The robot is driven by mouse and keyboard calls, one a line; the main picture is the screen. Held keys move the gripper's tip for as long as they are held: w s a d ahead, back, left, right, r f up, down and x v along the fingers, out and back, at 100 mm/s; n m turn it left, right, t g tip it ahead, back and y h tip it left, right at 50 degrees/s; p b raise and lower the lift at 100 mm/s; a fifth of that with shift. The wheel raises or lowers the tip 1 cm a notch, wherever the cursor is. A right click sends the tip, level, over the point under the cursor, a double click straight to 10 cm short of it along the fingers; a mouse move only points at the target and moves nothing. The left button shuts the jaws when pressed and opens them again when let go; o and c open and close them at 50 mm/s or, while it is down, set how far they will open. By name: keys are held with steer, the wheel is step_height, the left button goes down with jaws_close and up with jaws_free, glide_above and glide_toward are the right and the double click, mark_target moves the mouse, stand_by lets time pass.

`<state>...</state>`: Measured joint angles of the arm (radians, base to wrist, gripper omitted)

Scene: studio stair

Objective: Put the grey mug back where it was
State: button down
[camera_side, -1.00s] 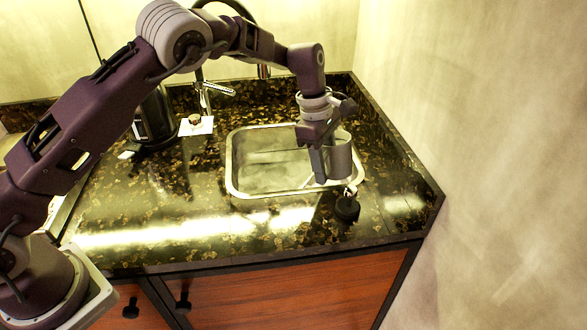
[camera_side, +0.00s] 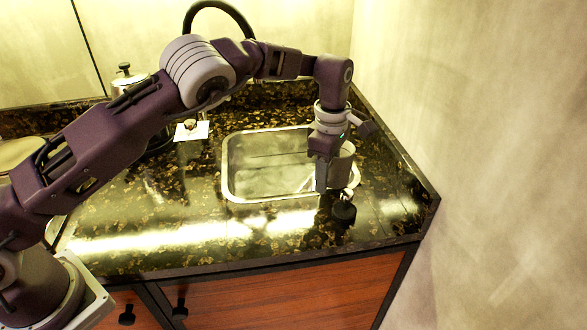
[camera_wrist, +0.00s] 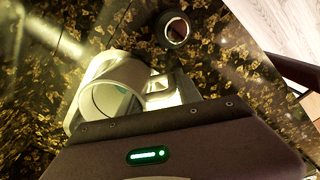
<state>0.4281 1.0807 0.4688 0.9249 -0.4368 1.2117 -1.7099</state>
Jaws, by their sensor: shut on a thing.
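The grey mug (camera_side: 342,166) is at my gripper (camera_side: 327,184), by the right end of the sink in the side view. My gripper points down and is shut on the mug, whose body shows to the right of the finger. In the wrist view, the mug (camera_wrist: 97,82) shows its round open mouth, with its handle (camera_wrist: 160,92) towards the right, by my gripper. The finger and wrist hide part of the mug in the side view. I cannot tell whether its base touches the counter.
The steel sink (camera_side: 233,187) lies left of the mug. A small black round object (camera_side: 343,212) stands just in front of the mug; it also shows in the wrist view (camera_wrist: 174,30). A white card (camera_side: 183,133) with a small item lies behind left. The front left counter is clear.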

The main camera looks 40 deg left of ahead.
steer(key=s+a+r+n, duration=0.35)
steer(key=s+a, duration=0.35)
steer(key=a, duration=0.3)
steer(key=s+a+r+n, duration=0.3)
steer(key=s+a+r, duration=0.3)
steer(key=a, duration=0.5)
steer(key=s+a+f+n, duration=0.1)
steer(key=s+a, duration=0.1)
steer(key=s, duration=0.4)
steer(key=f, duration=0.9)
steer(key=shift+s+d+f, duration=0.15)
steer(key=shift+d+f, duration=0.05)
steer(key=shift+f, duration=0.05)
steer(key=shift+f, duration=0.15)
steer(key=c, duration=0.8)
jaws_free()
steer(key=shift+c, duration=0.2)
